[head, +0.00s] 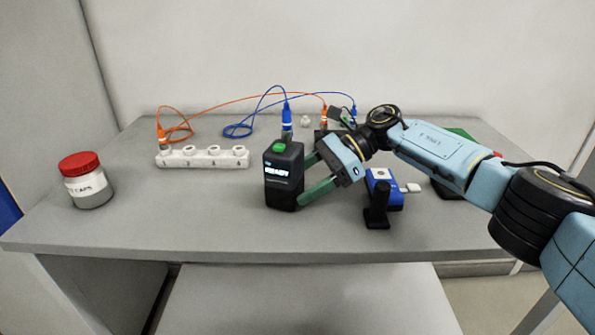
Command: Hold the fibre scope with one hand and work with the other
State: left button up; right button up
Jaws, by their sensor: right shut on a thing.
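A black upright box (283,185), apparently the fibre scope, stands on the bench near the middle. It has a green button on top and a small lit display that seems to read READY. My right gripper (306,182) reaches it from the right, and its green-padded fingers are shut on its right side. The far finger's contact is partly hidden. My left gripper is not in view.
A white port strip (215,162) holds an orange connector (161,138) at its left end. A red-lidded caps jar (87,185) stands at left. A blue device (385,189) sits behind a black stand (377,208) at right. Front left bench (180,220) is clear.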

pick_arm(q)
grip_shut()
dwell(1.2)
